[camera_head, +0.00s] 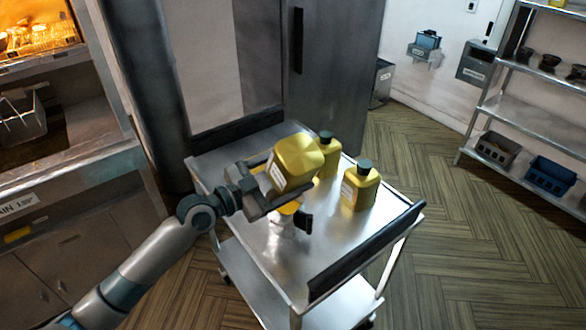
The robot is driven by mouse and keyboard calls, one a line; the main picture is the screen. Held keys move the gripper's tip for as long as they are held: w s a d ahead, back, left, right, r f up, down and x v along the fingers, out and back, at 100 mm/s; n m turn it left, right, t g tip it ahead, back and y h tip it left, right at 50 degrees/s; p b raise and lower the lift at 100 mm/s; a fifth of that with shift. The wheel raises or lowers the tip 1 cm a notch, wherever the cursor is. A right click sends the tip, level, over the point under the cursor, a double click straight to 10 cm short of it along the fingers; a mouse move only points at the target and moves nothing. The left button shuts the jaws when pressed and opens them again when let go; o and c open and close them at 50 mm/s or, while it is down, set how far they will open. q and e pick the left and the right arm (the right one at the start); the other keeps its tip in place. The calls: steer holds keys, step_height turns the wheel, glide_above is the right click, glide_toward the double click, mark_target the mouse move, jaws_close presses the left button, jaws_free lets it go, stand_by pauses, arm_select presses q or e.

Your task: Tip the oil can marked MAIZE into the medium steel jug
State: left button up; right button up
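My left gripper (282,184) reaches in from the left over the steel cart and is shut on a yellow oil can (298,160). The can is tilted and held above the cart top; its label faces the gripper side and cannot be read. Below it, partly hidden by the gripper, a steel jug (287,227) seems to stand on the cart, with a patch of yellow at its top and a dark part at its right. Its size and contents are unclear. Two more yellow cans with dark caps stand upright, one behind (328,158) and one at right (360,188). My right gripper is not in view.
The steel cart (338,232) has a dark raised handle (365,250) along its near right edge. A fryer counter (75,185) stands at left, a tall grey cabinet (330,70) behind. A shelf rack (520,105) stands far right. The floor right of the cart is clear.

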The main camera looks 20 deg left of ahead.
mark_target(295, 159)
arm_select(q)
steer(key=shift+r+p, duration=0.95)
steer(key=shift+r, duration=0.6)
